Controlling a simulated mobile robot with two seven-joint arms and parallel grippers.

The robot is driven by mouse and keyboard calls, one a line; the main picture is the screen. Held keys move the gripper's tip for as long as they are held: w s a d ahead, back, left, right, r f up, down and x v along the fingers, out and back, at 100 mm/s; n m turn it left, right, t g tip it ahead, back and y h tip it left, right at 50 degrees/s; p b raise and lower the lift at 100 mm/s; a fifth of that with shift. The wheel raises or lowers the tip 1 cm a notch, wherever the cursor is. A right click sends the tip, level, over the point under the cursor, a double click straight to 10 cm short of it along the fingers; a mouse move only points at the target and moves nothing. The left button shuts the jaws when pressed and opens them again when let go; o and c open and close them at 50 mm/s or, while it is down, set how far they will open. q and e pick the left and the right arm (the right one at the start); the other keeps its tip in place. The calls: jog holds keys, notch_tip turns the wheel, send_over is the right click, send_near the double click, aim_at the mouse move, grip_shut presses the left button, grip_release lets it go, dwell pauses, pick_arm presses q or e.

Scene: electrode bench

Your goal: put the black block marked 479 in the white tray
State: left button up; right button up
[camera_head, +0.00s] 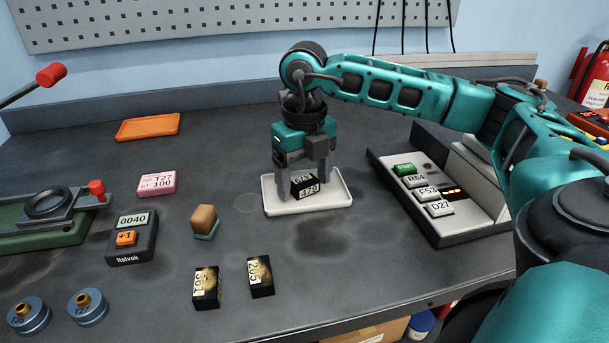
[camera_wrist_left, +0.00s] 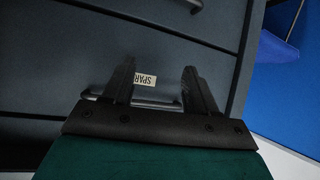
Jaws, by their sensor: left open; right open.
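The black block marked 479 (camera_head: 305,188) sits in the white tray (camera_head: 334,201), near its middle, in the head view. My right gripper (camera_head: 304,187) is open, with its fingers lowered around the block, one on each side. Whether a finger touches the block is hard to tell. My left gripper (camera_wrist_left: 155,85) shows only in the left wrist view, open and empty, in front of a grey drawer front with a partly hidden label (camera_wrist_left: 145,79).
Black blocks marked 361 (camera_head: 206,288) and 205 (camera_head: 261,277) stand at the front. A button panel (camera_head: 437,208) is right of the tray. A grey Relvok device (camera_head: 132,246), a brown-topped block (camera_head: 204,220) and a pink block (camera_head: 157,184) lie left. An orange tray (camera_head: 148,127) is behind.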

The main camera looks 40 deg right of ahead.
aim_at(304, 181)
notch_tip(304, 181, up, 12)
jog(key=p, duration=0.2)
jog(key=shift+r, duration=0.1)
dwell(0.6)
